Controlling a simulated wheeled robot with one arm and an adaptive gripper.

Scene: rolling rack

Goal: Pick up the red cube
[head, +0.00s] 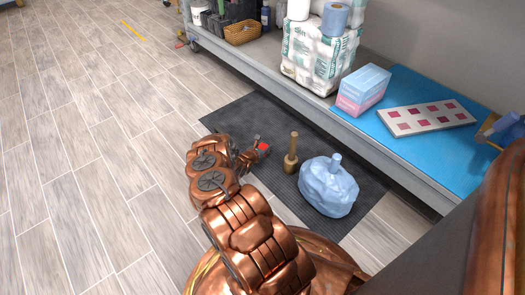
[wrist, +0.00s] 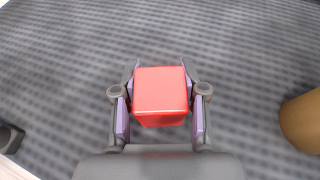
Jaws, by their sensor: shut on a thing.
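The red cube (wrist: 161,92) sits between the two fingers of my gripper (wrist: 161,105) in the wrist view. The purple-grey finger pads are on its left and right sides, and the gripper is shut on it. The dark ribbed mat (wrist: 60,65) lies beneath. In the head view a small part of the cube (head: 263,147) shows at the end of my gripper (head: 259,150), over the mat. I cannot tell whether the cube touches the mat or is just above it.
A wooden mallet-like object (head: 291,155) stands close to the right of my gripper. A tied pale blue bag (head: 327,187) sits further right on the mat. The rack's low shelf (head: 395,150) edges the mat, bearing a pink-and-blue box (head: 362,90). Open floor (head: 90,180) lies left.

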